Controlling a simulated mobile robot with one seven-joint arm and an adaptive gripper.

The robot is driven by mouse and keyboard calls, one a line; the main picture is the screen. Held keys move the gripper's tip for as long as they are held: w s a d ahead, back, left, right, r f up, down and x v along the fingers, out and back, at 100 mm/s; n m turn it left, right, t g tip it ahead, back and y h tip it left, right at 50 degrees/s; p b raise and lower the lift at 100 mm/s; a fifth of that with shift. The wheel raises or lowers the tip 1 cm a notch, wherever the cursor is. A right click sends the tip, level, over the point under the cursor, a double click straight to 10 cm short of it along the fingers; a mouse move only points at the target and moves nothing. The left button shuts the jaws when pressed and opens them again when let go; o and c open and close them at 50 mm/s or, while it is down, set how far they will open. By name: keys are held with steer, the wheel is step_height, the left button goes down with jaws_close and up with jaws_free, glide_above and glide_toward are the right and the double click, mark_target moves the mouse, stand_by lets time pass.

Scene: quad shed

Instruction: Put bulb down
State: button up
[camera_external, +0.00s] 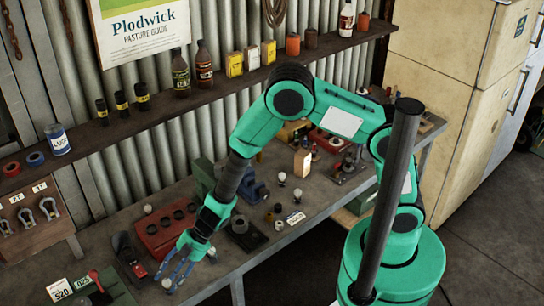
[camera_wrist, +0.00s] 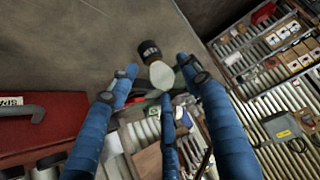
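A small pale bulb (camera_wrist: 161,75) sits among the fingertips of my gripper (camera_wrist: 158,76) in the wrist view. A dark part with blurred light marks (camera_wrist: 150,52) lies just beyond it, and I cannot tell whether it belongs to the bulb. The three blue fingers are spread around the bulb, with a gap on its left side; contact is unclear. In the external view the bulb (camera_external: 167,283) is at the tips of my gripper (camera_external: 173,278), low over the near left part of the workbench (camera_external: 232,262). Whether it touches the bench is unclear.
A red box (camera_external: 164,233) with dark round holes stands behind my gripper. Labelled plates (camera_external: 60,289) lie to the left. More pale bulbs (camera_external: 282,178) and small dark parts stand farther right on the bench. A wall shelf (camera_external: 120,132) with bottles and tins runs above.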

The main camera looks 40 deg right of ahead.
steer(key=shift+r, duration=0.1)
steer(key=shift+d+r, duration=0.3)
steer(key=shift+r, duration=0.1)
steer(key=p+v, duration=0.1)
steer(key=v, duration=1)
steer(key=shift+p, duration=0.3)
stand_by(0.3)
